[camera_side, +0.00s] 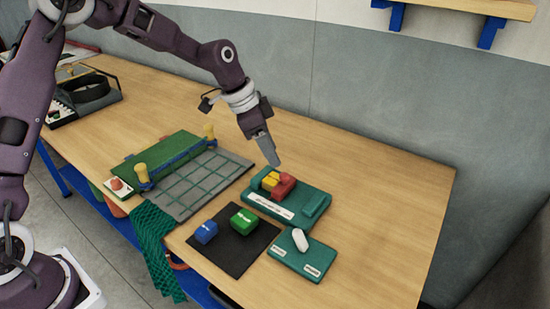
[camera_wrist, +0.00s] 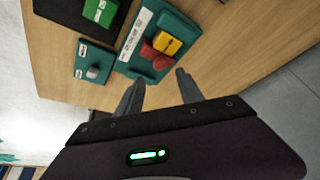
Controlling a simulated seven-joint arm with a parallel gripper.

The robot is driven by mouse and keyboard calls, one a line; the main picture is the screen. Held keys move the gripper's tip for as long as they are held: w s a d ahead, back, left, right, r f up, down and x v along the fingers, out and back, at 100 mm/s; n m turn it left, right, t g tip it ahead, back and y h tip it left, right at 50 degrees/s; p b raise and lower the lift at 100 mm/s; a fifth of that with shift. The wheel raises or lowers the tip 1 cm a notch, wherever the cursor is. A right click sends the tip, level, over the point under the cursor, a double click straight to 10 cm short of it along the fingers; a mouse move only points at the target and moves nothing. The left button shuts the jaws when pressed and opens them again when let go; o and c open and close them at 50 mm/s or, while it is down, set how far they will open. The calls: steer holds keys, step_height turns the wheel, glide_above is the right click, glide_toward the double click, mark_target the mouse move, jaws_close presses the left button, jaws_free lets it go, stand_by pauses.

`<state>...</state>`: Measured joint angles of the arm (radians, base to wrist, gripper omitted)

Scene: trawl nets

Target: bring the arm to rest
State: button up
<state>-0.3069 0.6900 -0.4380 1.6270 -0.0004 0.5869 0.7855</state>
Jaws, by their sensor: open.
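My gripper (camera_side: 270,150) hangs above the table, just behind a teal tray (camera_side: 313,203) that holds a red block (camera_side: 284,187) and a yellow block (camera_side: 270,180). In the wrist view my gripper (camera_wrist: 160,88) shows two separate fingers with nothing between them. The red block (camera_wrist: 155,58) and yellow block (camera_wrist: 168,44) lie beyond the fingertips there. A blue block (camera_side: 206,232) and a green block (camera_side: 244,221) sit on a black mat (camera_side: 235,253). A smaller teal board (camera_side: 310,262) with a white rounded piece (camera_side: 300,240) lies at the front.
A grey gridded panel (camera_side: 200,185) with a green bar (camera_side: 165,158) and yellow knobs lies left of the tray. Green netting (camera_side: 158,245) hangs over the table's front edge. A black device (camera_side: 85,95) stands at the far left. The table's right side (camera_side: 390,210) is bare.

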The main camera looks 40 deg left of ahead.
steer(key=s+a+r+n+t+y, duration=0.1)
steer(key=s+r+n+y, duration=0.1)
steer(key=s+r, duration=0.6)
steer(key=s+a+r+n+y, duration=0.15)
steer(key=s+r, duration=0.35)
steer(key=s, duration=0.5)
steer(key=s+a+n+t, duration=0.1)
steer(key=s+n, duration=0.4)
steer(key=s, duration=1.1)
steer(key=shift+s+a, duration=0.2)
steer(key=shift+a, duration=0.45)
